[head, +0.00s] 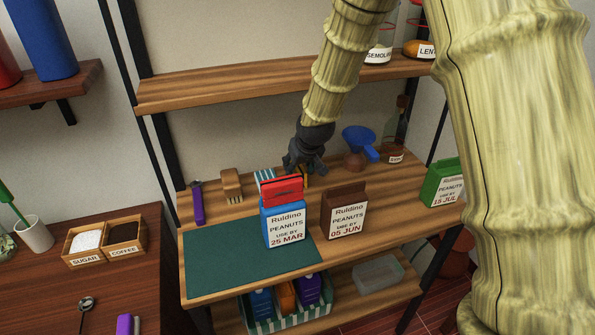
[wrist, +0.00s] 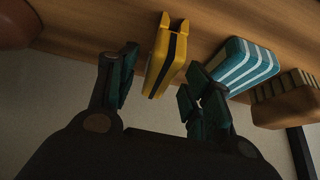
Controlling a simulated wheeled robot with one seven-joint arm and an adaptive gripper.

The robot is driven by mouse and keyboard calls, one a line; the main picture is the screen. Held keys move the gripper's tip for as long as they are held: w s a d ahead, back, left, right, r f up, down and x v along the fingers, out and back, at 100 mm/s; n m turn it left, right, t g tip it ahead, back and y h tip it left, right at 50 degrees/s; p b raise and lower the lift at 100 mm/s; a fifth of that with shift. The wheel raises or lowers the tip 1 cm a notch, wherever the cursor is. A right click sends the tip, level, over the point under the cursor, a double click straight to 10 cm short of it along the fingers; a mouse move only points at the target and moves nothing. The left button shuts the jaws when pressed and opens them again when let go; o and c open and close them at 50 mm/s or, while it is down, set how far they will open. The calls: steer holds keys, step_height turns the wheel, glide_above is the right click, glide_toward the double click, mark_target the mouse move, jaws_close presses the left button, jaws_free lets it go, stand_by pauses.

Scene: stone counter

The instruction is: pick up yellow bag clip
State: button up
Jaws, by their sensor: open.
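The yellow bag clip (wrist: 158,65), with a dark band along its length, stands on the wooden surface in the wrist view. In the head view only a sliver of yellow (head: 306,178) shows behind the blue bag's red clip, below my gripper (head: 306,170). My gripper (wrist: 162,82) is open and empty. In the wrist view its dark fingers lie on either side of the clip, with the left finger nearer to it. I see no contact, and how deep the clip sits between the fingers is unclear.
A blue-and-white striped block (wrist: 243,68) stands close beside the right finger, with a wooden brush (wrist: 287,98) beyond. A blue peanut bag (head: 284,226) with a red clip (head: 283,190) and a brown bag (head: 344,213) stand in front.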

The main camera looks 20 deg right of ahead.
steer(key=shift+x, duration=1.25)
steer(key=shift+c, duration=0.2)
steer(key=c, duration=0.9)
steer(key=shift+c, duration=0.2)
steer(key=shift+r, duration=0.8)
steer(key=shift+s+d+f+m+t+y+b, duration=0.2)
steer(key=shift+d+m+t+y+b, duration=0.3)
steer(key=shift+t+y+b, duration=0.55)
steer(key=shift+s+d+g+y, duration=0.1)
steer(key=shift+g+y, duration=0.15)
steer(key=shift+y, duration=0.1)
